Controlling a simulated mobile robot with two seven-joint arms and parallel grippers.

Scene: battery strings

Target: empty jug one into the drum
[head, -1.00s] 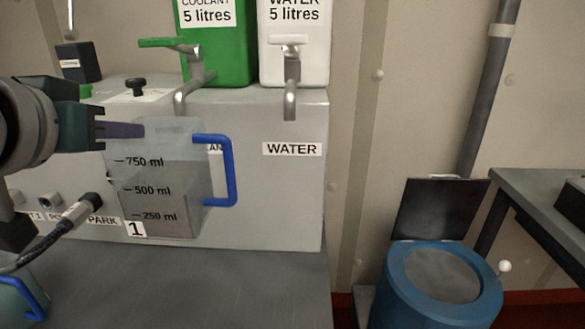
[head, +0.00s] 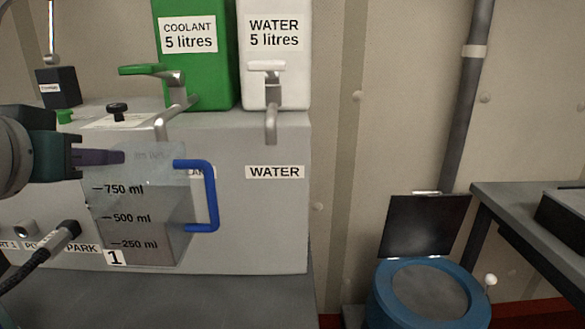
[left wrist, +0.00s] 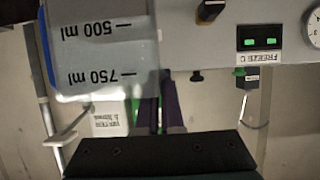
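Jug one (head: 140,222) is a clear jug with a blue handle on its right, a "1" label and ml marks. It holds greyish liquid to between the 500 and 750 ml marks. My left gripper (head: 118,157) has its purple fingers closed on the jug's upper left wall. The left wrist view shows the fingers (left wrist: 164,105) at the jug's edge (left wrist: 105,50). The jug hangs nearly upright in front of the grey cabinet, its base seemingly above the bench. The blue drum (head: 384,292) stands at lower right, its black lid (head: 425,226) raised. My right gripper is out of view.
The grey cabinet (head: 270,225) carries a green coolant tank (head: 190,75) and a white water tank (head: 272,75) with taps above the jug. A cable plug (head: 62,236) is at left. A side table (head: 520,205) stands right of the drum.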

